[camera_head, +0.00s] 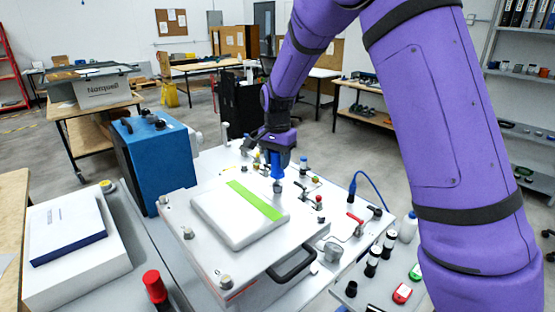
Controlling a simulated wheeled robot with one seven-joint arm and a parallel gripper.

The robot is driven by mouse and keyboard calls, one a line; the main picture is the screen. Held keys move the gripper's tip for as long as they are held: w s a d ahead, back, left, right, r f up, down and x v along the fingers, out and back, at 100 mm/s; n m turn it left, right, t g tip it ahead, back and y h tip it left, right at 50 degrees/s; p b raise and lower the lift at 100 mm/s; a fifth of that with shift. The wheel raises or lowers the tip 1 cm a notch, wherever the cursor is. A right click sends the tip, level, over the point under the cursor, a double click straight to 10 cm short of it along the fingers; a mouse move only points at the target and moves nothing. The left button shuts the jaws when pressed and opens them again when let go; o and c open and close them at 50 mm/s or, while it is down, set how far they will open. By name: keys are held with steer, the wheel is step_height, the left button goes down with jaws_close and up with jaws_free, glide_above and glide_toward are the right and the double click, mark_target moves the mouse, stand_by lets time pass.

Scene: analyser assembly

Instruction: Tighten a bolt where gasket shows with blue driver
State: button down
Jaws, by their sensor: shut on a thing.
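My gripper (278,152) points down over the far right part of the analyser. It is shut on the blue driver (277,171), which hangs upright below the jaws. The driver's lower end is at or just above the far corner of the pale plate (290,238); I cannot tell if it touches a bolt. Other bolts show on the plate at its left corner (163,200), left edge (188,233) and near corner (226,282). A raised white cover with a green stripe (255,200) lies on the plate.
A blue box (156,160) stands left of the plate. Red-handled valves (356,218), a blue cable (372,187) and dark knobs (371,266) lie to the right. A red-topped post (155,287) stands front left.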

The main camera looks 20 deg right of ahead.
steer(key=m, duration=0.9)
steer(key=shift+m, duration=0.3)
steer(key=c, duration=0.8)
jaws_free()
steer(key=shift+o, duration=0.2)
jaws_close()
steer(key=shift+r, duration=3)
